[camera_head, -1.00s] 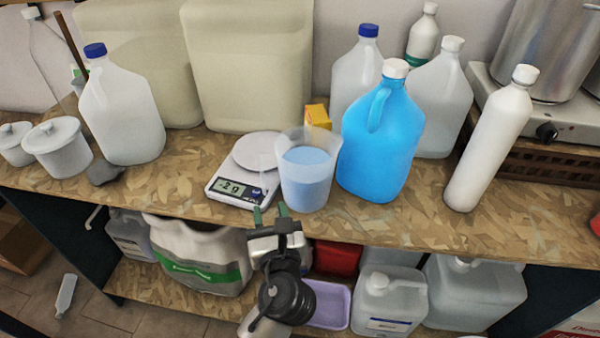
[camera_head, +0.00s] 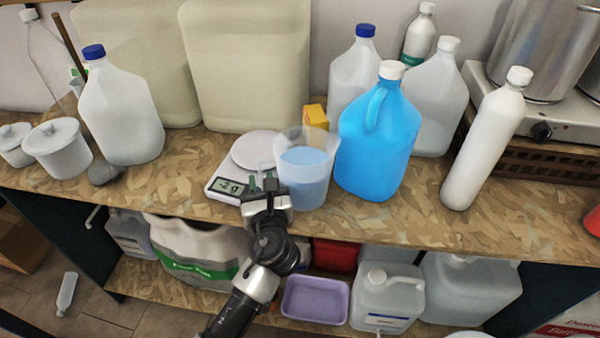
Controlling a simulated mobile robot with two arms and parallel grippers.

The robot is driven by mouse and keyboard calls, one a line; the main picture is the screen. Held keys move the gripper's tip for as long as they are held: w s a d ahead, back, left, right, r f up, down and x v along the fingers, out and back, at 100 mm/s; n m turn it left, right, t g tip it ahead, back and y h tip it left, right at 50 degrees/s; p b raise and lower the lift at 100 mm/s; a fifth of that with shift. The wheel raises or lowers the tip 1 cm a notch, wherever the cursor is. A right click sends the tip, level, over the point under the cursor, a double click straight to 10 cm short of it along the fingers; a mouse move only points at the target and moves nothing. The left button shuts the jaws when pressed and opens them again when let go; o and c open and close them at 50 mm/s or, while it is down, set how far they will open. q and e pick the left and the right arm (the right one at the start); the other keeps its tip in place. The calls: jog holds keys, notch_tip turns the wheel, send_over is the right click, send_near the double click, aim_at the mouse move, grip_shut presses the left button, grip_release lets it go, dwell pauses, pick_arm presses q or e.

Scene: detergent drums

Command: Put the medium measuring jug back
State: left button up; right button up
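The medium measuring jug (camera_head: 306,178) is a clear beaker holding pale blue liquid. It stands upright on the wooden bench, right of the scale and left of the blue jug. Its faint handle side faces left. My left gripper (camera_head: 262,182) is at that left side, in front of the scale. Its two fingers are apart, with the handle seemingly near or between the tips; whether they touch it I cannot tell. My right gripper is not in view.
The white scale (camera_head: 224,187) is close behind the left gripper. A blue jug (camera_head: 378,150) stands close right of the measuring jug, and a yellow box (camera_head: 315,116) behind it. A white bottle (camera_head: 484,145) stands farther right. The bench front is mostly clear.

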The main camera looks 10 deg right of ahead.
pick_arm(q)
grip_shut()
dwell(1.1)
jog(key=shift+r, duration=0.1)
